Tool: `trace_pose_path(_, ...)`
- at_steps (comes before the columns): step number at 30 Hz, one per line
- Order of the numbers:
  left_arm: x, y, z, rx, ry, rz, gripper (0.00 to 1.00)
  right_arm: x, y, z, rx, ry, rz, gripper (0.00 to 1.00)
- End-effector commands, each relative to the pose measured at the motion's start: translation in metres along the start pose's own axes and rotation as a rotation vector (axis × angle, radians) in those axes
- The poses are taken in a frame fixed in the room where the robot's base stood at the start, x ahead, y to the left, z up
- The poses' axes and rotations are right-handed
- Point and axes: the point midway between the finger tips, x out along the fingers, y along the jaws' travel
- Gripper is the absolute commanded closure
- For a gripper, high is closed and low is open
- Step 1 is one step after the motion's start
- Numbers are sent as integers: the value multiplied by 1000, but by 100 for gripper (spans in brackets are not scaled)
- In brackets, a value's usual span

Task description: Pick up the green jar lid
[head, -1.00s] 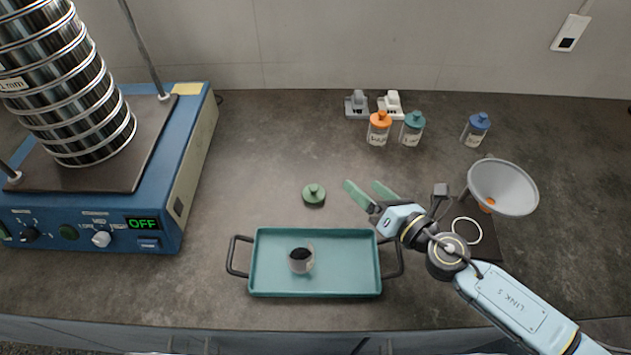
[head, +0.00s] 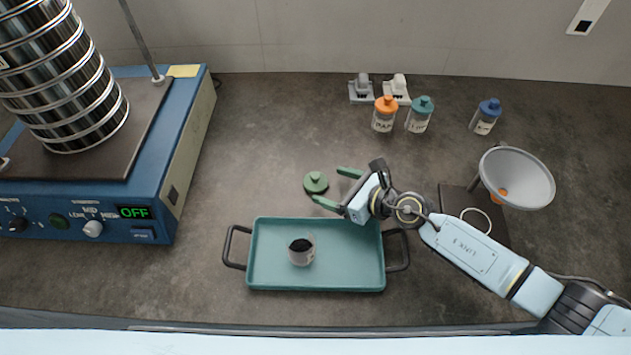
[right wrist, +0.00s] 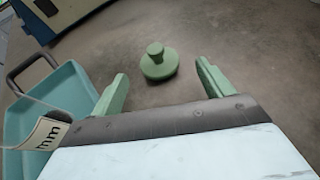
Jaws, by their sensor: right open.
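The green jar lid (head: 316,183) lies on the dark bench top behind the teal tray, with its knob up. In the right wrist view the lid (right wrist: 159,62) sits ahead of the fingers, roughly between their lines. My right gripper (head: 332,187) is open and empty, with its green fingers pointing left toward the lid. The fingertips are close to the lid but not around it. The fingers also show in the right wrist view (right wrist: 160,82). My left gripper is not in view.
The teal tray (head: 340,280) holds a small jar with dark contents (head: 301,250). Orange (head: 384,113), teal (head: 419,113) and blue-capped (head: 486,115) bottles stand behind. A funnel (head: 517,177) is at right, the sieve shaker (head: 180,185) at left. Bench around the lid is clear.

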Motion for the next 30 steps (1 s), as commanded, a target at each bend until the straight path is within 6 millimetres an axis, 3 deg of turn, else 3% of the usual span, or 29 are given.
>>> trace_pose_path(7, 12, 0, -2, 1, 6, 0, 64, 38, 3, 0, 2, -3, 1, 21)
trace_pose_path(17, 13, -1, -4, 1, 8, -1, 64, 45, 2, 2, 2, -1, 0, 21)
trace_pose_path(27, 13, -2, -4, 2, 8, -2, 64, 45, 2, 1, 2, -1, 0, 65)
trace_pose_path(30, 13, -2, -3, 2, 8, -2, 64, 45, 2, 1, 2, -1, 0, 69)
